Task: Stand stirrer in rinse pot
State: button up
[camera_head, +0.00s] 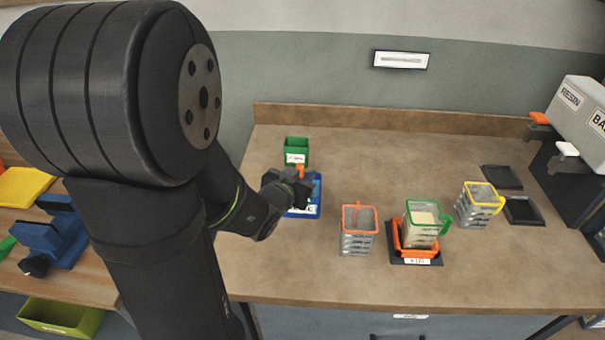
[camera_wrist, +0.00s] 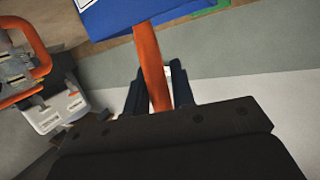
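The stirrer's orange handle (camera_wrist: 150,65) runs between the two fingers of my gripper (camera_wrist: 158,92) in the wrist view. The fingers lie close on both sides, and my gripper appears shut on it. A bit of orange handle (camera_head: 300,169) also shows beside my gripper (camera_head: 292,186) in the head view. A blue container (camera_head: 314,203) with a white label sits right by the gripper; its blue side (camera_wrist: 115,17) fills the top of the wrist view. The stirrer's far end is hidden, and I cannot tell whether it is inside the container. A green pot (camera_head: 296,146) with a label stands behind.
To the right stand an orange-rimmed cup (camera_head: 358,240), a green-rimmed cup (camera_head: 421,230) on an orange and black scale-like stand (camera_head: 417,256), and a yellow-rimmed cup (camera_head: 477,211). Black pads (camera_head: 523,211) and a resin dispenser (camera_head: 578,103) are at the far right. The front bench is clear.

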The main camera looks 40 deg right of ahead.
jog(key=o, duration=0.3)
jog(key=v, duration=1.2)
jog(key=shift+d, duration=0.1)
dwell(0.3)
jog(key=x, duration=1.2)
jog(key=shift+r, duration=0.25)
jog(key=shift+f, duration=0.15)
